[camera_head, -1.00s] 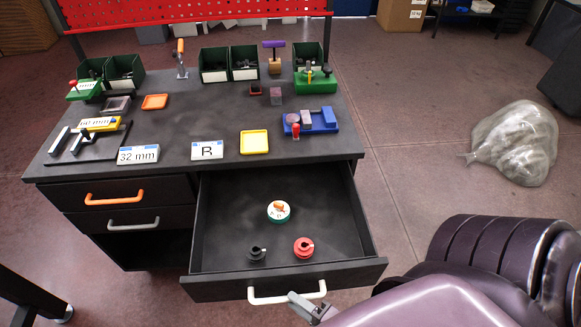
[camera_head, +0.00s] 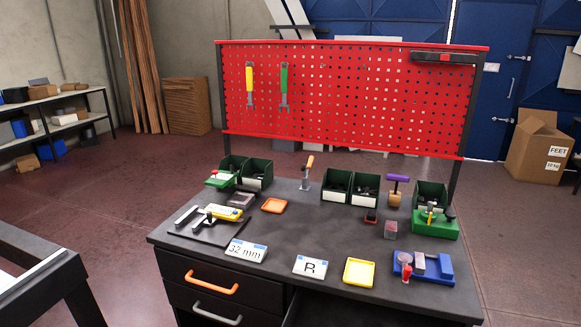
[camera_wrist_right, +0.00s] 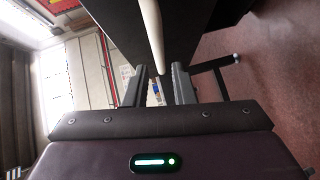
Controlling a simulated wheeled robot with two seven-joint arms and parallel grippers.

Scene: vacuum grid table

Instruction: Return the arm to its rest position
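My right gripper (camera_wrist_right: 160,78) shows in the right wrist view with its two fingers apart, so it is open. In the head view no arm or gripper of mine shows.
The bench top holds a yellow tray (camera_head: 359,272), a blue fixture (camera_head: 432,270), a green fixture (camera_head: 435,226), an orange tray (camera_head: 274,205) and green bins (camera_head: 257,174). A red pegboard (camera_head: 340,100) rises behind.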

